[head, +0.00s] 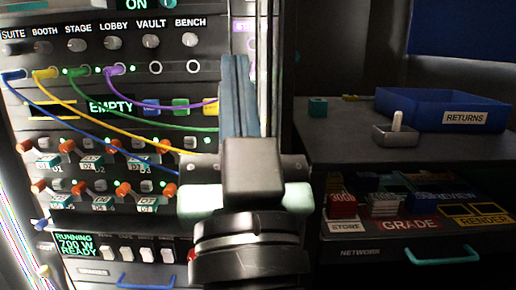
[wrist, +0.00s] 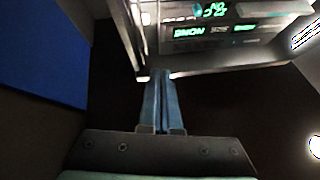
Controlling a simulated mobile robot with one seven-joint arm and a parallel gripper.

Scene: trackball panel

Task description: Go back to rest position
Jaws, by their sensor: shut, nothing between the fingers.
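My gripper (head: 236,62) points up in the middle of the head view, in front of the right part of the panel. Its two blue-grey fingers lie together with nothing between them. In the wrist view the shut fingers (wrist: 161,78) point at a dark, empty area. The panel (head: 200,110) stands behind and to the left, with knobs, colored cables, orange-tipped switches and green displays. My arm and gripper hide part of the panel's right side. Part of a panel with green lit text (wrist: 190,32) shows at the top of the wrist view.
A dark table (head: 345,145) stands at the right with a blue RETURNS tray (head: 415,97), a small grey box with a white stick (head: 396,134) and a teal cube (head: 317,107). A shelf below holds colored blocks (head: 342,206). A blue board (wrist: 42,45) is at the wrist view's left.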

